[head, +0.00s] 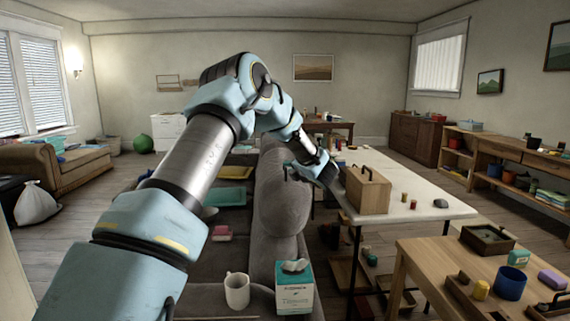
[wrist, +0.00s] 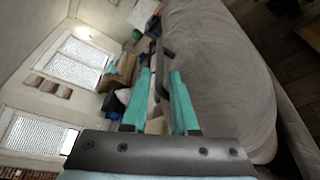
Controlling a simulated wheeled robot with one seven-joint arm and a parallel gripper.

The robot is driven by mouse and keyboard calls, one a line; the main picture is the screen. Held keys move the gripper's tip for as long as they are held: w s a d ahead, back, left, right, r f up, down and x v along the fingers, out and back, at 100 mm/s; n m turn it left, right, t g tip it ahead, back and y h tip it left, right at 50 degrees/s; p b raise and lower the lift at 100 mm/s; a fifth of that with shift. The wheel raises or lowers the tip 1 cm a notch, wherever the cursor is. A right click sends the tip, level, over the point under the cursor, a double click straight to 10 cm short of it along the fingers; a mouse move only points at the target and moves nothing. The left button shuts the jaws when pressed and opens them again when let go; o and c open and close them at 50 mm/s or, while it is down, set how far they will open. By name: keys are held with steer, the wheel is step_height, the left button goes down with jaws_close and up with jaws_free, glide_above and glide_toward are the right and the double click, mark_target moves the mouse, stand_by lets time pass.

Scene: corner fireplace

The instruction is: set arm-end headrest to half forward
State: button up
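The grey sofa (head: 281,193) runs away from me down the middle of the head view. Its rounded back-top cushion, which looks like the headrest, stands up under my arm. In the wrist view, grey upholstery (wrist: 222,62) fills the right side. A dark bent bar, like a lever or handle (wrist: 162,52), shows beside the upholstery, at the fingertips. My gripper (wrist: 160,76) has its two teal fingers apart, with the bar between or just beyond their tips; contact cannot be told. In the head view my gripper (head: 312,172) is over the sofa's right side, fingers mostly hidden.
A white table (head: 440,207) with a wooden box (head: 367,190) stands close right of my gripper. A mug (head: 237,291) and a teal tissue box (head: 294,290) sit in the foreground. A wooden table (head: 430,258) with small items is at front right. Floor shows at left.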

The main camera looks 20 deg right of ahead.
steer(key=p+x, duration=0.1)
steer(key=x, duration=0.4)
jaws_close()
steer(key=shift+d, duration=0.1)
stand_by(1.3)
